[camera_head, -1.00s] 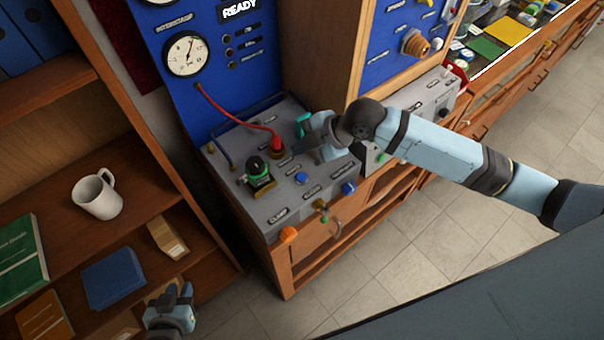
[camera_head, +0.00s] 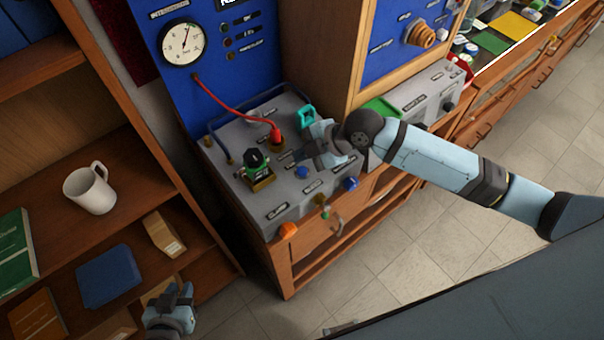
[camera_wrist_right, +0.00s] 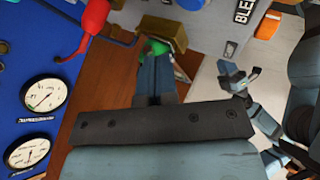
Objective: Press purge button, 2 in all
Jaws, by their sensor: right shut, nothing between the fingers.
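On the grey bench panel (camera_head: 240,190), a blue button (camera_head: 302,172) and a blue knob (camera_head: 350,184) show near the front; I cannot read which label marks the purge button. A green-and-black regulator sits in a brass clamp (camera_head: 262,184).
A red hose (camera_head: 235,110) ends at a red fitting behind the regulator. A teal part (camera_head: 306,116) stands at the panel's back right. An orange knob (camera_head: 288,230) is on the front edge. A shelf with a white mug (camera_head: 90,188) stands left.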

